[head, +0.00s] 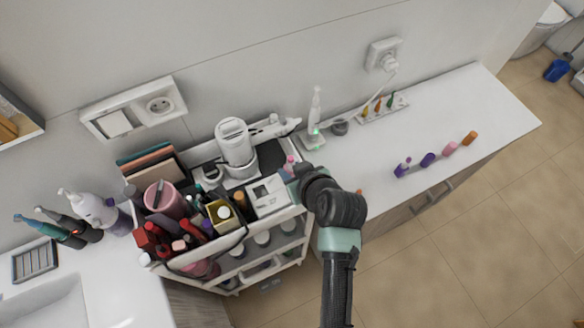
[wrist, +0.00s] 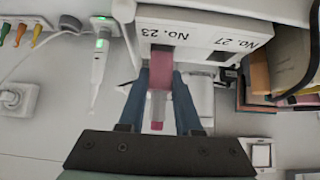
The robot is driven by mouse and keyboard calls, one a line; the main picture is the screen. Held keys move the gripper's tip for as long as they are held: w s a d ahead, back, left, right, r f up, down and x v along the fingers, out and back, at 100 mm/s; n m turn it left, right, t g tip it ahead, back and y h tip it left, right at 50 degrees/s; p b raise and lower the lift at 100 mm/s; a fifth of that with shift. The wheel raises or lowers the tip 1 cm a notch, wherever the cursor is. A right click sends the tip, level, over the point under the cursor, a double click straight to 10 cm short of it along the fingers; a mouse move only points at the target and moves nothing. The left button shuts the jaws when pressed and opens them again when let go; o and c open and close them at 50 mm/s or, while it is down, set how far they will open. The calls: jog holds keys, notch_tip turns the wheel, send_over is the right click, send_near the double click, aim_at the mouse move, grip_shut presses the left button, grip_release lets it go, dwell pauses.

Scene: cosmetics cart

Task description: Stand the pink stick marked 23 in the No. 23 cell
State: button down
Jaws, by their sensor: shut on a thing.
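My gripper (wrist: 160,88) is shut on a pink stick (wrist: 160,70) with a clear lower part, between its two blue fingers in the wrist view. In the head view the pink stick (head: 289,161) shows at the cart's right side, beside my wrist. The white cell box (wrist: 205,30) shows upside-down labels No. 23 and No. 27. The stick's far end is at the box beside the No. 23 label and hides part of that cell. I cannot tell whether it is inside. The box (head: 268,194) also shows in the head view. The stick's own marking is not readable.
The cart left of the box is crowded with a pink cup (head: 160,197), bottles and a white appliance (head: 235,142). A white toothbrush (head: 316,108) stands behind my arm.

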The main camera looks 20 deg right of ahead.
jog(key=shift+f+b, duration=0.75)
jog(key=shift+f, duration=0.3)
jog(key=c, duration=0.5)
grip_release()
jog(key=shift+s+a, duration=0.1)
